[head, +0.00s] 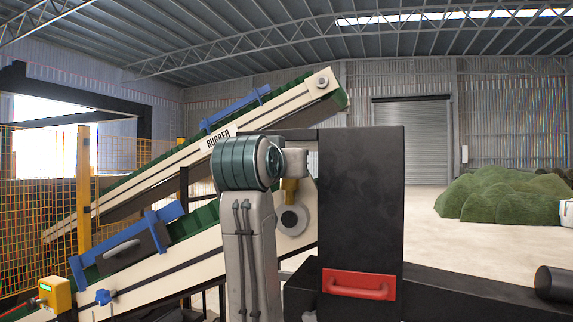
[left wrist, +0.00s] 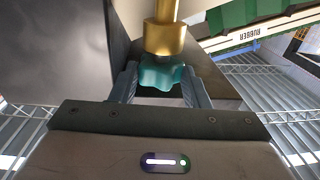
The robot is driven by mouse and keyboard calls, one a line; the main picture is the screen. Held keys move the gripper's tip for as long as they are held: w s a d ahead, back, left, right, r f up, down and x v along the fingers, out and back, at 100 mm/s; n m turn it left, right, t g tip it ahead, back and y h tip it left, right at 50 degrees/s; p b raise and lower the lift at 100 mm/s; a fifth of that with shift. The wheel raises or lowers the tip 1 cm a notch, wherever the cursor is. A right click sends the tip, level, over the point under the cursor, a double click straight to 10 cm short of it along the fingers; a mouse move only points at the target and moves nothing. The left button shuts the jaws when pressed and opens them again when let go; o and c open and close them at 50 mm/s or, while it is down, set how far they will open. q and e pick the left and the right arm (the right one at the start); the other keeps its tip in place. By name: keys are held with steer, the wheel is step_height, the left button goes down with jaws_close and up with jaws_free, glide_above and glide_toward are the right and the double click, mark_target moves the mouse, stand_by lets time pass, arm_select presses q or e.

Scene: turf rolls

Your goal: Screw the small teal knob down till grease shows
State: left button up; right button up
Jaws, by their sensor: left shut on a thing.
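I can make out no grease around the knob or the brass. In the head view a brass part (head: 290,191) shows beside my left arm, near a round roller end. The knob and the left fingers are hidden there. My right gripper is in neither view.
A tall black panel (head: 361,200) with a red handle (head: 359,286) stands right beside my left arm. Inclined conveyors (head: 170,175) with green belts run at the left behind it. Green mounds (head: 505,196) lie at the far right, with open floor before them.

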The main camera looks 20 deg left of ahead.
arm_select(q)
steer(key=shift+a, duration=0.1)
steer(key=shift+w+a+r+m+g+h+b, duration=0.15)
steer(key=shift+a+m+g+h+b, duration=0.2)
steer(key=shift+m+g+h, duration=1.25)
steer(key=shift+w+a+f+m+g+h+b, duration=0.1)
steer(key=shift+a+m+g+h+b, duration=0.3)
steer(key=shift+m+h, duration=2.15)
steer(key=shift+w+a+r+m+g+h+b, duration=0.15)
steer(key=shift+m+g+h+b, duration=0.25)
steer(key=shift+m+g+h, duration=1.75)
steer(key=shift+f+n+t+h, duration=0.1)
steer(key=shift+n+t+h, duration=0.55)
steer(key=shift+n+h, duration=0.35)
steer(key=o, duration=0.9)
steer(key=shift+o, duration=0.4)
steer(key=shift+s+d, duration=0.1)
steer(key=shift+s, duration=0.15)
steer(key=shift+w, duration=0.1)
